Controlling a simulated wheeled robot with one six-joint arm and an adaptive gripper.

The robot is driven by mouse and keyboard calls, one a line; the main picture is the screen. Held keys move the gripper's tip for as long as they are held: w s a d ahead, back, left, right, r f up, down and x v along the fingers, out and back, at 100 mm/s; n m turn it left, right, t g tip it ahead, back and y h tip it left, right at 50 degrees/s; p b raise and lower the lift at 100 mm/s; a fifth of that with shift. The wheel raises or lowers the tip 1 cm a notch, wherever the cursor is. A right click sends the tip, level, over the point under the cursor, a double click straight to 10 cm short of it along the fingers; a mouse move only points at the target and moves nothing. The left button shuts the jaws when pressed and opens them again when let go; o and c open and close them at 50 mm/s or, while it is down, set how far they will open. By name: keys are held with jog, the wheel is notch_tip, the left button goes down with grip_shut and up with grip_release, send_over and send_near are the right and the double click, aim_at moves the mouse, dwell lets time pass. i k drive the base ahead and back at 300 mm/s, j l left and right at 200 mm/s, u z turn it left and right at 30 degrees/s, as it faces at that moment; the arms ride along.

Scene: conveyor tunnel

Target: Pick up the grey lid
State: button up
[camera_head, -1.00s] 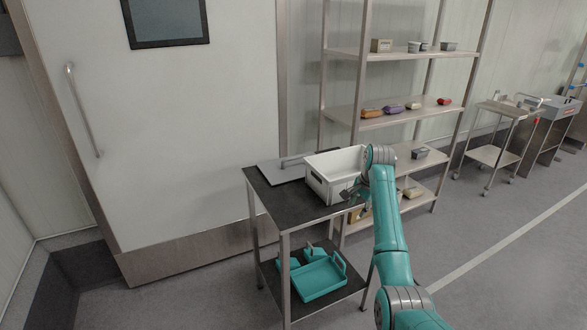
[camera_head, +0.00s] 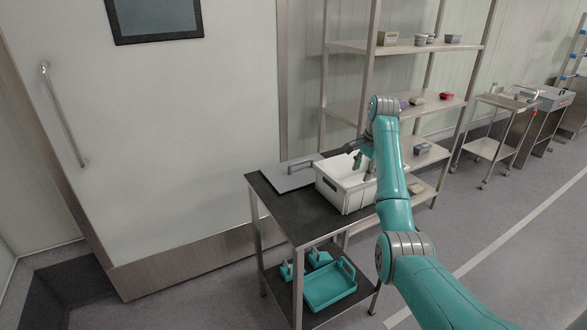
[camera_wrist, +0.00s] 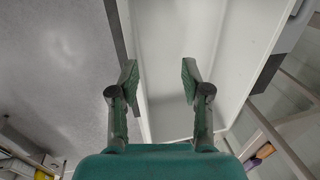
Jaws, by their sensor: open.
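The grey lid (camera_head: 288,177) is a flat plate with a raised bar handle (camera_head: 300,163). It lies on the dark top of the cart, left of the white crate, and I cannot pick it out in the wrist view. My gripper (camera_head: 359,162) is over the crate, to the right of the lid and apart from it. In the wrist view my gripper (camera_wrist: 157,75) has its two fingers spread with nothing between them.
The open white crate (camera_head: 345,198) stands on the cart (camera_head: 304,224), close beside the lid. Teal trays (camera_head: 329,286) sit on the cart's lower shelf. A door (camera_head: 190,120) is behind the cart, and a metal shelf rack (camera_head: 345,112) stands behind the crate.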

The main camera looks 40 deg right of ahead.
aim_at(285, 177)
jog(key=i, duration=0.9)
jog(key=i+l, duration=0.2)
